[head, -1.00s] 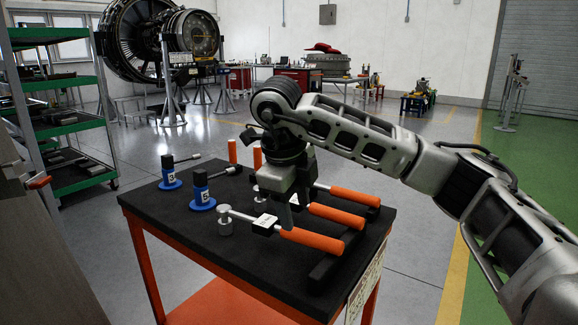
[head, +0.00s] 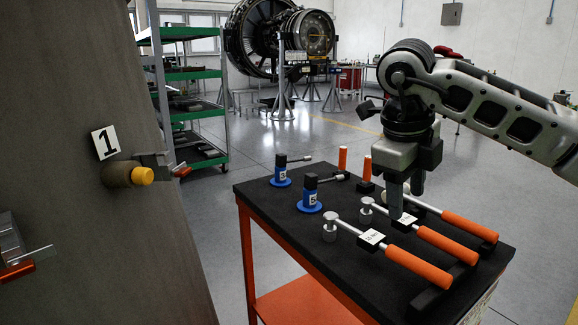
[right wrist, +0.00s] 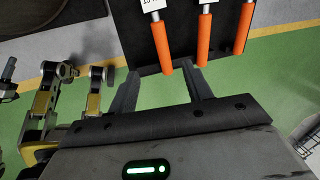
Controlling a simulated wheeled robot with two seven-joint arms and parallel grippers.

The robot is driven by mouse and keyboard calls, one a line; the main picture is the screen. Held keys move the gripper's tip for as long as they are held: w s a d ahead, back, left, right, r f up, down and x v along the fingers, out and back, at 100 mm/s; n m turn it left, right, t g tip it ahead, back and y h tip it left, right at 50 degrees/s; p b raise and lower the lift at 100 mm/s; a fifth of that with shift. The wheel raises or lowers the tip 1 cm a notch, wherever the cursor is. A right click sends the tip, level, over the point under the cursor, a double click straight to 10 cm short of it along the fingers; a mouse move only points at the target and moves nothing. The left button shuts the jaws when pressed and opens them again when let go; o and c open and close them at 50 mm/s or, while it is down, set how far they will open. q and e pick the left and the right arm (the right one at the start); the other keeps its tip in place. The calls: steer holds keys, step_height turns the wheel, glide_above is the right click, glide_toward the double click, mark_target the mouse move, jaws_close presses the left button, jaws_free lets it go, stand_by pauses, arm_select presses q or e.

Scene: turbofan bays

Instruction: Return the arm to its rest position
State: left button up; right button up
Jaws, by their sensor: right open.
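My right gripper (head: 406,198) hangs over the cart with its fingers pointing down, open and with nothing between them. In the head view its fingertips overlap the shafts of the orange-handled tools; the exact height above them cannot be told. In the right wrist view the two fingers (right wrist: 160,88) are apart, and the ends of several orange handles (right wrist: 162,45) show just beyond them. The right arm reaches in from the right edge of the head view, bent at the wrist. My left gripper is not in view.
The black-topped orange cart (head: 262,196) carries the tools (head: 418,268) and two blue-based sockets (head: 310,197). A dark panel (head: 110,250) marked 1 stands close at left. A green shelf rack (head: 195,75) and an engine (head: 306,35) are behind. Floor is open behind the cart.

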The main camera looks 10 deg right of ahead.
steer(key=s+a+f+n+g+y, duration=0.25)
steer(key=a+f+y, duration=0.2)
steer(key=a, duration=0.55)
steer(key=s+a+f+n+g+y, duration=0.15)
steer(key=s+a+f+y, duration=0.35)
steer(key=a, duration=0.5)
steer(key=s+a+r+m+g+y+p, duration=0.1)
steer(key=s+a+r+m+y, duration=0.15)
steer(key=a+y, duration=0.35)
steer(key=s+a+r+m+y+p, duration=0.1)
steer(key=s+a+r+m+y, duration=0.1)
steer(key=a+m+y, duration=0.35)
steer(key=w+d+f+m+t+h, duration=0.2)
steer(key=w+d+f+m+t, duration=0.15)
steer(key=m+t, duration=0.75)
steer(key=w+d+f+m+t+h, duration=0.3)
steer(key=w+d+m+t, duration=0.1)
steer(key=m+t, duration=0.75)
steer(key=s+d+f+m+g+h, duration=0.2)
steer(key=s+d+f+m+h, duration=0.1)
steer(key=f, duration=0.4)
steer(key=s+d+f+m+g+h, duration=0.3)
steer(key=s+f+m, duration=0.2)
steer(key=f, duration=0.2)
steer(key=s+d+f+m+g+h+p, duration=0.1)
steer(key=s+d+f+m+g+h, duration=0.2)
steer(key=f, duration=0.4)
steer(key=shift+s+d+f+m+h, duration=0.35)
steer(key=shift+s+d+m+h, duration=0.25)
steer(key=shift+m, duration=0.45)
